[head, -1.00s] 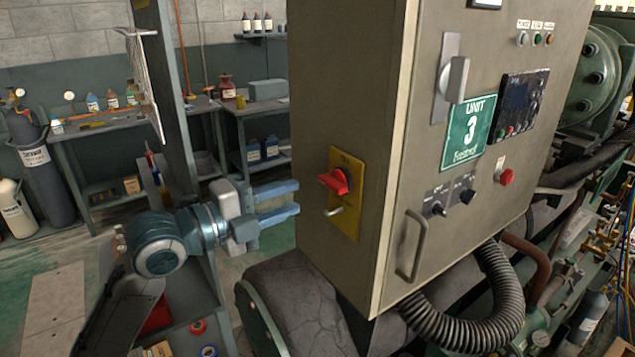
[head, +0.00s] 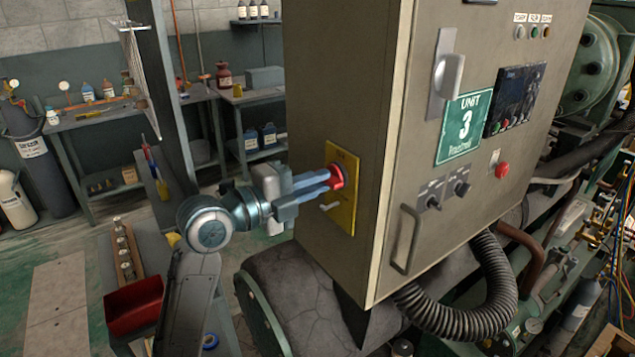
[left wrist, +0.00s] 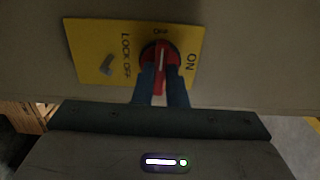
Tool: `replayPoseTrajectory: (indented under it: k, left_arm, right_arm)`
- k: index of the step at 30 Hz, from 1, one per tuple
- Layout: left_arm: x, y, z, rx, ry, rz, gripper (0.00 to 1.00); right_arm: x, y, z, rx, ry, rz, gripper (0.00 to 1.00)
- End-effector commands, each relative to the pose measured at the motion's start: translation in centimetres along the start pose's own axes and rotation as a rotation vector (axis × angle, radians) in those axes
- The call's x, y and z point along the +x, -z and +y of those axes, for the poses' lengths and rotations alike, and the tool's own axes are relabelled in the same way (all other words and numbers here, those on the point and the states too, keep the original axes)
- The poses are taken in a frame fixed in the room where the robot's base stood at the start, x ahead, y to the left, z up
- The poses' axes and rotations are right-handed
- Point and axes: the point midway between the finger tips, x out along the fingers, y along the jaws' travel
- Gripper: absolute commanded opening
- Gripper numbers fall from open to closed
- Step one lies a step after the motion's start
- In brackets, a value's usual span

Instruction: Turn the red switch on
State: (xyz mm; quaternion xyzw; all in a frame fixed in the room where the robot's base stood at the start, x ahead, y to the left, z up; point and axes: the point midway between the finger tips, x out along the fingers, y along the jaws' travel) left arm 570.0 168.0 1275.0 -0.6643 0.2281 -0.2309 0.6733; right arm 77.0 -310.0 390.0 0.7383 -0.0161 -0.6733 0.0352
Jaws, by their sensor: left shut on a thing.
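The red switch (head: 337,177) sits on a yellow plate (head: 343,215) on the left side of the grey cabinet. My left gripper (head: 328,180) reaches it from the left, its two blue fingers shut on the switch handle. In the left wrist view the red switch (left wrist: 160,60) shows between the fingertips (left wrist: 160,85). The plate (left wrist: 95,40) there bears the words "ON" and "LOCK OFF". A small metal peg (left wrist: 107,65) stands out of the plate beside the switch. My right gripper is not in view.
The cabinet front carries a lever handle (head: 449,75), a green "UNIT 3" sign (head: 462,127), a red button (head: 502,170) and a door handle (head: 405,240). A red bin (head: 134,305) is at lower left. A post (head: 165,100) stands behind my left arm.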

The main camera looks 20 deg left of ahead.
Motion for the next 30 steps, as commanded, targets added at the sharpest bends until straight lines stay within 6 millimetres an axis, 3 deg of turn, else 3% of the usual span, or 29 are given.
replayPoseTrajectory:
  k: [30]
  left_arm:
    - [-0.1, 0.0, 0.4, 0.369, -0.006, 0.002, 0.00]
  right_arm:
    - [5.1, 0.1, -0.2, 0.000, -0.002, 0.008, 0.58]
